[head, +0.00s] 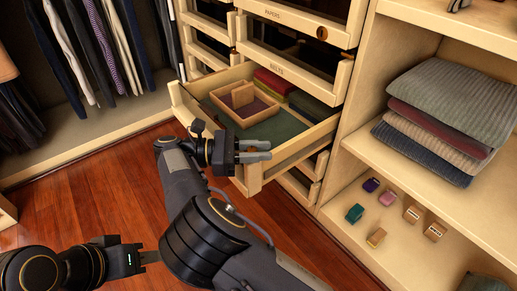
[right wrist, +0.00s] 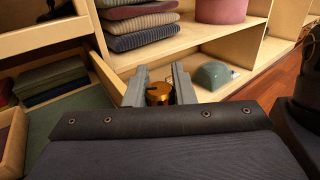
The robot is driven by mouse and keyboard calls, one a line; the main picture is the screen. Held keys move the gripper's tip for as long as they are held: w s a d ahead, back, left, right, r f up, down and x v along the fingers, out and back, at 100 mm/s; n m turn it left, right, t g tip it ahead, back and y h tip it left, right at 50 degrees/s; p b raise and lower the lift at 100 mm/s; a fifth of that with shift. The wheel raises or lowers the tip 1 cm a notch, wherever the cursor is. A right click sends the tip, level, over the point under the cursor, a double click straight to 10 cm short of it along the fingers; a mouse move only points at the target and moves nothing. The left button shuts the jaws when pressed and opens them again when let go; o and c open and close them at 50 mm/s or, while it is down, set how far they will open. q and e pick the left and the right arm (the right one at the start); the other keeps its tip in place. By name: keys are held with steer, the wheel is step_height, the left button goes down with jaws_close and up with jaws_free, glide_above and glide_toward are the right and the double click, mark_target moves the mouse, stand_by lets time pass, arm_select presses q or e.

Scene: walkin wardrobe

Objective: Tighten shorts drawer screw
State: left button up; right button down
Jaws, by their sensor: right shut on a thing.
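An open wooden drawer (head: 185,108) juts out below the drawer marked BELTS; its own label does not show. My right gripper (head: 268,151) is at the drawer's front panel. In the right wrist view its two grey fingers (right wrist: 158,88) are shut on a brass, round-headed screw (right wrist: 158,94) with a dark slot, beside the drawer's wooden edge. The fingers hide the screw in the head view. How far the screw sits in the wood cannot be told. My left gripper (head: 150,257) is low at the left, away from the drawer; its finger opening is unclear.
The drawer holds a small wooden box (head: 218,100) and folded red and green cloth. Shelves at the right hold folded knitwear (head: 455,100) and several small blocks (head: 355,213). Clothes hang at the upper left. Red wood floor (head: 100,215) is open at the left.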

steer(key=shift+s+r+m+g, duration=0.1)
steer(key=shift+r+m+g, duration=0.1)
steer(key=shift+m+g, duration=0.9)
steer(key=c, duration=1.2)
jaws_free()
steer(key=shift+d+f, duration=0.1)
step_height(320, 180, up, 3)
steer(key=p, duration=0.2)
steer(key=shift+p, duration=0.3)
steer(key=s+r+p, duration=0.5)
steer(key=s+r, duration=0.5)
steer(key=s, duration=0.4)
steer(key=shift+a, duration=0.25)
steer(key=shift+c, duration=0.3)
